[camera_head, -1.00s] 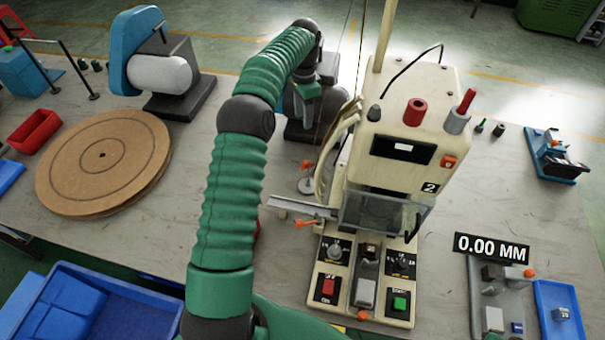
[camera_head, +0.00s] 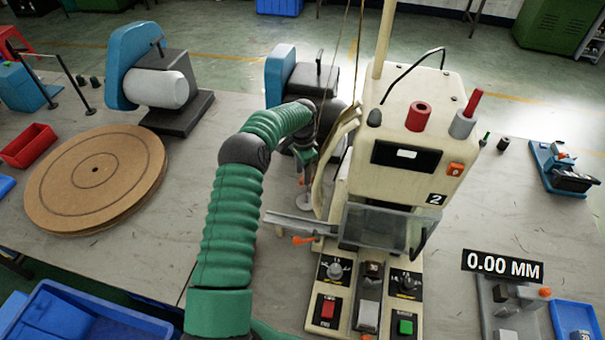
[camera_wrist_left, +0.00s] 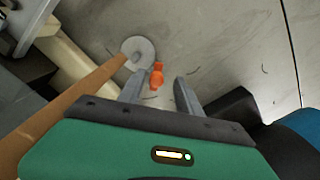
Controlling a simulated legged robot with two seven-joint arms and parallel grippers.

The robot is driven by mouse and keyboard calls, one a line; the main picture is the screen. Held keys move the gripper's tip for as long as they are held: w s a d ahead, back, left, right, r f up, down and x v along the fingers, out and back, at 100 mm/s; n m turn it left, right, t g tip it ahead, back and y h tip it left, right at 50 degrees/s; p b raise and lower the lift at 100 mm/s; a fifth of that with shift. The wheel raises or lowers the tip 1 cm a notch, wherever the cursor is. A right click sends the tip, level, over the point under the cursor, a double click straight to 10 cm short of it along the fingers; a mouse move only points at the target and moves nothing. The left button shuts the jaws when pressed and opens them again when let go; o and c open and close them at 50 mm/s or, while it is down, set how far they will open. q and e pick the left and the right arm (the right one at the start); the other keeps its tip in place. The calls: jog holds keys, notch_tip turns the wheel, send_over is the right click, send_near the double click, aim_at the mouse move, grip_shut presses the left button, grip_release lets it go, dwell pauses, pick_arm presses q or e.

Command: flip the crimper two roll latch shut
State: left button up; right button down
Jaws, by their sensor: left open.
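Crimper two (camera_head: 405,140) is the tall beige machine marked 2. A small orange piece, seemingly the roll latch, shows in the wrist view (camera_wrist_left: 157,76) above a round metal disc (camera_wrist_left: 138,53). In the head view the disc (camera_head: 306,201) is left of the crimper, with the latch partly hidden by my left gripper (camera_head: 304,156). In the wrist view my left gripper (camera_wrist_left: 160,92) is open, with the orange piece showing between its fingertips. I cannot tell whether they touch it. My right gripper is not in view.
A metal guide with an orange lever (camera_head: 303,240) juts left from the crimper. Blue-and-black machines (camera_head: 155,80) stand behind. A brown round reel (camera_head: 95,178) lies on the left of the table. A brown rod (camera_wrist_left: 70,120) crosses the wrist view.

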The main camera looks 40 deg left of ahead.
pick_arm(q)
jog(key=shift+d+f, duration=0.2)
jog(key=shift+d, duration=0.3)
jog(key=shift+a+f, duration=0.2)
jog(key=shift+a, duration=0.25)
grip_shut()
jog(key=shift+d, duration=0.15)
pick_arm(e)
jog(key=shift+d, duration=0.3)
